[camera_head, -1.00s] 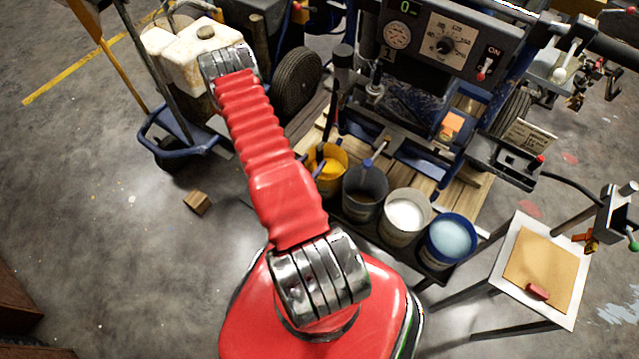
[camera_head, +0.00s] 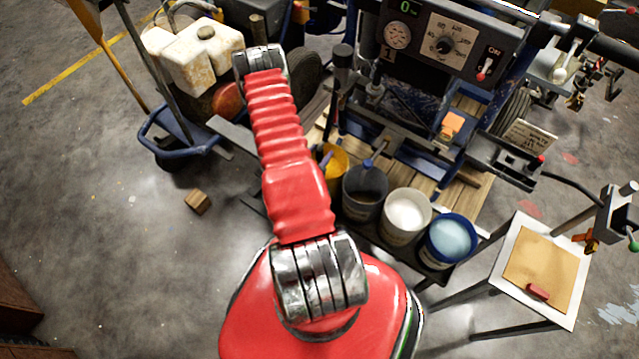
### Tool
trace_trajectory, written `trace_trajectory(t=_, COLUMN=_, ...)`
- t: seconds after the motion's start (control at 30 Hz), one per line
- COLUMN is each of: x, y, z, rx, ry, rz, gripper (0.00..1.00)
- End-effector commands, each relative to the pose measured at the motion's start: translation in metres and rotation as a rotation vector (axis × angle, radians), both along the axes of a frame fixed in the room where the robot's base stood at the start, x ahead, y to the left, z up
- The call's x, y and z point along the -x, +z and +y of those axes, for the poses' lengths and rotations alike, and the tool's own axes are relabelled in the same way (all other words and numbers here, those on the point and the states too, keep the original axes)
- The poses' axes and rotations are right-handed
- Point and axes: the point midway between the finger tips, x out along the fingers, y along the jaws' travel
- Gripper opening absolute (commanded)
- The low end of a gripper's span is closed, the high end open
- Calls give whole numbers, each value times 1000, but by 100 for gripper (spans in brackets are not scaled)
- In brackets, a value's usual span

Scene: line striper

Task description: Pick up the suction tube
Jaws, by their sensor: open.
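I cannot tell for sure which item is the suction tube. A blue-capped rod (camera_head: 376,153) stands tilted in the grey bucket (camera_head: 364,190). A purple-blue rod (camera_head: 327,158) stands in the yellow bucket (camera_head: 339,160), which is partly covered by my red arm. A dark upright cylinder (camera_head: 340,72) stands at the left of the machine (camera_head: 445,45). My arm rises from the bottom centre to its silver joint at the upper left. My gripper is not visible; whatever lies beyond that joint is hidden.
Buckets of white paint (camera_head: 406,213) and pale blue paint (camera_head: 450,240) stand beside the grey one. A hand truck (camera_head: 180,140) with white jugs (camera_head: 195,55) is at upper left. A small stand (camera_head: 540,262) is at right. A wood block (camera_head: 198,201) lies on open floor at left.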

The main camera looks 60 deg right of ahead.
Motion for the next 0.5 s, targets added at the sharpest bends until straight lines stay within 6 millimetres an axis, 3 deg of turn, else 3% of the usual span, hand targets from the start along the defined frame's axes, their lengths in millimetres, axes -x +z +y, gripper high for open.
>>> trace_trajectory(t=0.23, x=0, y=-12, z=-30, rx=1, ry=-3, rz=-2, gripper=43)
trace_trajectory(t=0.5, x=-1, y=-14, z=-34, rx=0, ry=0, rz=0, gripper=43)
